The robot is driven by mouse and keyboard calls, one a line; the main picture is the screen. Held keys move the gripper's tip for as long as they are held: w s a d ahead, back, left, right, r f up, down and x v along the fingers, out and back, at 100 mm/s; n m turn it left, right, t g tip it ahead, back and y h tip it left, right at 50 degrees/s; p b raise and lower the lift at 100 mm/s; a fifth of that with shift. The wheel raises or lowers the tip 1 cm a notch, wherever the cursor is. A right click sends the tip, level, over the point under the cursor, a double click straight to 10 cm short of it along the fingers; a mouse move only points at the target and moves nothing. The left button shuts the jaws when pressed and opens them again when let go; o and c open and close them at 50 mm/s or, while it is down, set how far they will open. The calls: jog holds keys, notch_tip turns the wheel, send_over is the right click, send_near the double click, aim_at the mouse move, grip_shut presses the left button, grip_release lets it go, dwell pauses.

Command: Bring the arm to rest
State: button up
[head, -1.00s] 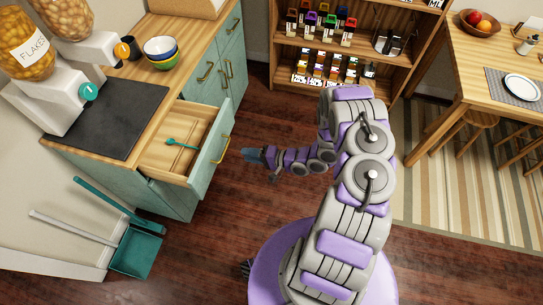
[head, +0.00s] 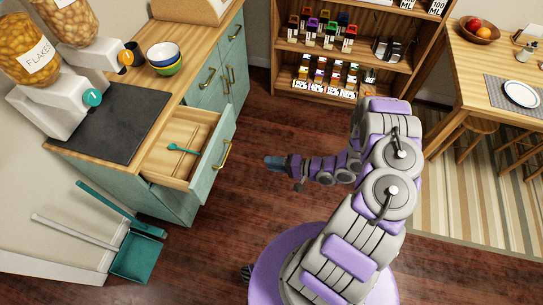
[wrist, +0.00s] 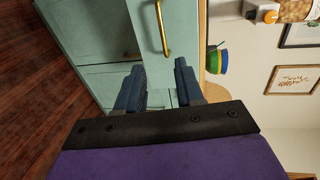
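My arm (head: 375,190) is bent and reaches left from my base. My gripper (head: 275,162) is above the floor, to the right of the open drawer and apart from it. In the wrist view my gripper (wrist: 158,82) shows two dark blue fingers spread apart with nothing between them. The teal drawer front (wrist: 120,25) with its brass handle shows beyond the fingers.
The open drawer (head: 222,150) sticks out of the teal cabinet and holds a teal spoon (head: 182,148). A wooden shelf (head: 330,95) with several small goods stands at the back. A dining table (head: 480,80) is at right. Wooden floor lies clear around my gripper.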

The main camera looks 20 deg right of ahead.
jog(key=w+d+r+n+g+h, duration=0.1)
jog(key=w+d+r+n+h, duration=0.1)
jog(key=w+d+h, duration=0.45)
jog(key=w+d+r+n+g+h, duration=0.1)
jog(key=d+r+n+g+h, duration=0.2)
jog(key=d, duration=0.6)
jog(key=s+d+r+m+h, duration=0.1)
jog(key=s+d+r+h, duration=0.15)
jog(key=r, duration=0.55)
jog(key=s+d+r+h, duration=0.15)
jog(key=r+h, duration=0.25)
jog(key=r, duration=0.4)
jog(key=s+a+r+g+h, duration=0.1)
jog(key=s+a+r+g, duration=0.2)
jog(key=s+a+r, duration=0.55)
jog(key=s+a+r+n+g+y, duration=0.1)
jog(key=s+a+r+g+y, duration=0.1)
jog(key=s+a, duration=0.7)
jog(key=s+a+r+n+g+y, duration=0.2)
jog(key=s+a+r, duration=0.2)
jog(key=s+a, duration=0.5)
jog(key=s, duration=0.5)
jog(key=shift+n+y, duration=0.3)
jog(key=shift+y, duration=0.1)
